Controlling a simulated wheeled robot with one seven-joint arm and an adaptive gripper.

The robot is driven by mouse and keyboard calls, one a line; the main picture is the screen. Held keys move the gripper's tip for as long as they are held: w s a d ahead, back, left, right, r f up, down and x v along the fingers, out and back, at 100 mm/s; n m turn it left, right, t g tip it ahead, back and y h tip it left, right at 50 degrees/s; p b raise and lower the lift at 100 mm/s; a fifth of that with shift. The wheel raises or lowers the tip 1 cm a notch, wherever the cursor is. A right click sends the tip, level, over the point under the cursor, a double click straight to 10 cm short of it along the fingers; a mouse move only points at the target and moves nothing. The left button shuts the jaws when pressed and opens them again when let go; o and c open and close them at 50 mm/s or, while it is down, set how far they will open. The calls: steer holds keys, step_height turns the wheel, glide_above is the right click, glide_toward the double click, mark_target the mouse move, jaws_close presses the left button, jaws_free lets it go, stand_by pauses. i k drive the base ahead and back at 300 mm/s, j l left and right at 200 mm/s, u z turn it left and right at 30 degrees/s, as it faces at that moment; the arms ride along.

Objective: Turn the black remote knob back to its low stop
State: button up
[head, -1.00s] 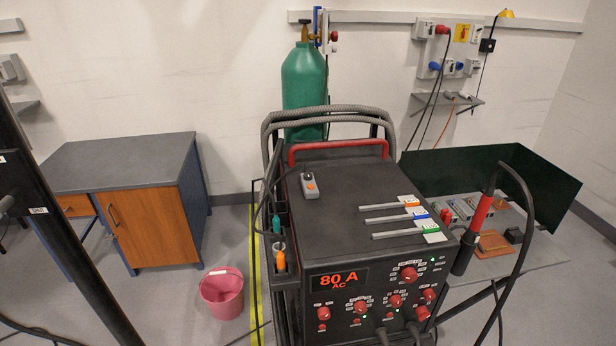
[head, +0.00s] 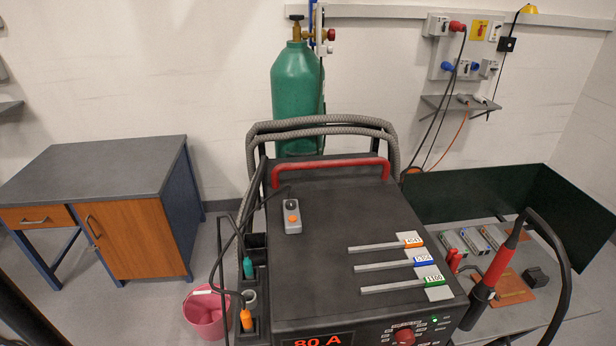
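A small grey remote box (head: 292,226) lies on the black top of the welding machine (head: 310,255), near its left rear. A black knob (head: 291,205) sits at the far end of the remote, with an orange button (head: 293,218) nearer to me. A dark cable runs from the remote toward the machine's left side. The knob is too small for me to read its pointer or scale. The machine's front display (head: 318,341) shows 80 A in red, cut by the lower edge. My gripper is not in view.
Several labelled rods (head: 390,265) lie on the machine top at right. A red handle bar (head: 330,172) and grey hoses (head: 320,125) stand behind the remote. A green gas cylinder (head: 297,95) stands behind. A pink bucket (head: 205,315) is at lower left.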

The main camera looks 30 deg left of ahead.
mark_target(291, 205)
steer(key=i+u, duration=0.2)
steer(key=u, duration=0.2)
steer(key=i+u, duration=0.2)
steer(key=u, duration=0.25)
steer(key=i+l+u, duration=0.15)
steer(key=u, duration=0.75)
